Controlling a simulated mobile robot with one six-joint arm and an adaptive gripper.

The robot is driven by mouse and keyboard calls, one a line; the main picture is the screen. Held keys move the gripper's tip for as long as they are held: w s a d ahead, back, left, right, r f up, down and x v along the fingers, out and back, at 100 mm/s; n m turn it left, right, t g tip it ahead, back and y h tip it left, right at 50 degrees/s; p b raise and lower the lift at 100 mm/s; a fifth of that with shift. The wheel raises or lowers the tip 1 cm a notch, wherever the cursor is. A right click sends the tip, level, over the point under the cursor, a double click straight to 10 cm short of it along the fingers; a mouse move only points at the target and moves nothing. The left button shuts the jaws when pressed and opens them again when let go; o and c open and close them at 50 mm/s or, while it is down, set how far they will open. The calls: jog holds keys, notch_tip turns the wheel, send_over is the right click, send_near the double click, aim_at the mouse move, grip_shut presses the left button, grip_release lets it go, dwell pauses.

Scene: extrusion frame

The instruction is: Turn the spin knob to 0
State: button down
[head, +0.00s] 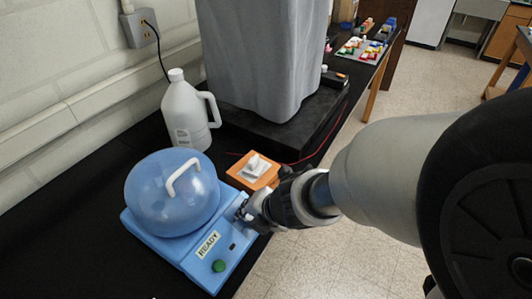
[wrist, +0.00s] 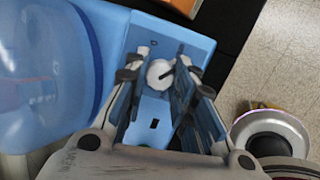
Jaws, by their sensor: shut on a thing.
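The blue device (head: 183,252) stands on the black bench in the head view, with a domed translucent blue lid (head: 165,205), a white lid handle, a READY label and a green button (head: 219,266). The spin knob (wrist: 160,74) is a white round knob with a dark pointer mark, seen in the wrist view on the device's top face. The mark points toward the upper right there; I cannot read a scale. My gripper (wrist: 161,68) has one finger on each side of the knob and is shut on it. In the head view my gripper (head: 243,212) hides the knob.
An orange box with a white switch (head: 253,168) sits just behind my gripper. A white jug (head: 187,115) and a large grey covered object (head: 262,60) stand farther back. A wall lies at left; open floor is at right.

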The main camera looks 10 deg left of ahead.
jog(key=n+b, duration=0.1)
jog(key=n, duration=0.2)
jog(key=n+y+b, duration=0.1)
jog(key=n+b, duration=0.1)
jog(key=n, duration=0.1)
jog(key=shift+d+f+n, duration=0.15)
jog(key=shift+n, duration=0.15)
jog(key=n, duration=0.3)
jog(key=shift+n+y, duration=0.3)
jog(key=shift+y, duration=0.1)
jog(key=shift+n+g+b, duration=0.3)
jog(key=shift+n+g, duration=0.1)
jog(key=shift+n, duration=1.5)
jog(key=c, duration=1.3)
grip_release()
jog(key=shift+c, duration=0.2)
